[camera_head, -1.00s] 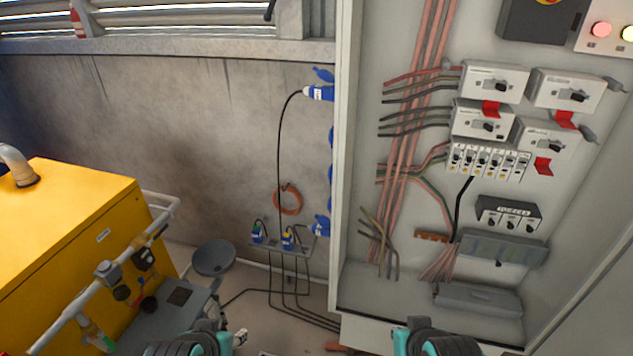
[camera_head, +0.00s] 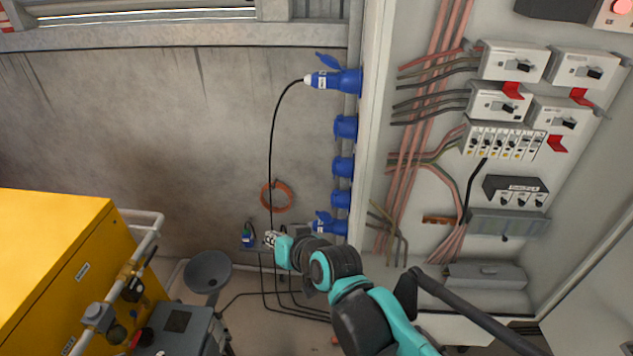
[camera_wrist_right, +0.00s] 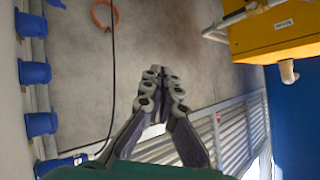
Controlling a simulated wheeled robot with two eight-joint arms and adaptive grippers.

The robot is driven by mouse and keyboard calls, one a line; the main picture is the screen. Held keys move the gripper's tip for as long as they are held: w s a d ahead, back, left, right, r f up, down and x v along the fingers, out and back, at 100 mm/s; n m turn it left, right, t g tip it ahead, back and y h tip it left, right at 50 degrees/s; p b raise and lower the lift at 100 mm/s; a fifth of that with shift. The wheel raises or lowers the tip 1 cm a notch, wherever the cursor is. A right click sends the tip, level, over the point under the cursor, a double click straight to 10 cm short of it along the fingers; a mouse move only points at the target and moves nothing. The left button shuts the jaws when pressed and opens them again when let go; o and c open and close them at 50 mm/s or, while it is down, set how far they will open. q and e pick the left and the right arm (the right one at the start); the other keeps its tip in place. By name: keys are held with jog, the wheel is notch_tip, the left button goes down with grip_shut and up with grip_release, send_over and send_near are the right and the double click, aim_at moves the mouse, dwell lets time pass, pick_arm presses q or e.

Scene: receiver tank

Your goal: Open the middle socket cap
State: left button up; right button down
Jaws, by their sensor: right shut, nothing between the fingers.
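Several blue sockets run in a column down the left side of the cabinet. The middle socket cap (camera_head: 343,167) looks closed in the head view. In the wrist view it appears to be the blue cap (camera_wrist_right: 35,72) at the left edge. My right gripper (camera_head: 272,239) is left of and below it in the head view, clear of the sockets. Its fingers are together and empty in the wrist view (camera_wrist_right: 162,80). The top socket (camera_head: 345,80) holds a plug with its cap raised; the bottom one (camera_head: 328,224) also has a raised flap. My left gripper is out of view.
A black cable (camera_head: 271,150) hangs from the top plug, near my right gripper. An orange hose coil (camera_head: 276,196) hangs on the wall. The open cabinet (camera_head: 485,275) stands right, the yellow machine (camera_head: 50,245) left. The wall area left of the sockets is mostly free.

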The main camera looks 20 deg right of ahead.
aim_at(334, 169)
jog(key=w+d+r+m+t+h+b, duration=0.1)
jog(key=w+d+r+m+t, duration=0.2)
jog(key=w, duration=0.5)
jog(key=w+r+m+t+h+b, duration=0.1)
jog(key=w+r+m+t, duration=0.25)
jog(key=w, duration=0.55)
jog(key=w+d+f+m+g+h, duration=0.1)
jog(key=w+d+f+m+h, duration=0.2)
jog(key=d+f+m+h, duration=0.25)
jog(key=w+d+f+m+h, duration=0.25)
jog(key=d+m+h, duration=0.25)
jog(key=d+m, duration=0.25)
jog(key=s+d+f+m+g+h+b, duration=0.2)
jog(key=d+f+m+g+h, duration=0.4)
jog(key=f, duration=0.7)
jog(key=w+d, duration=0.2)
jog(key=d, duration=0.1)
jog(key=w+d+y+b, duration=0.1)
jog(key=w+d, duration=0.1)
jog(key=w+d+y+b, duration=0.1)
jog(key=w+d, duration=0.1)
jog(key=d, duration=0.1)
jog(key=shift+d+r+m+t+y, duration=0.2)
jog(key=shift+d+m+t+y, duration=0.05)
jog(key=shift+d+t, duration=0.1)
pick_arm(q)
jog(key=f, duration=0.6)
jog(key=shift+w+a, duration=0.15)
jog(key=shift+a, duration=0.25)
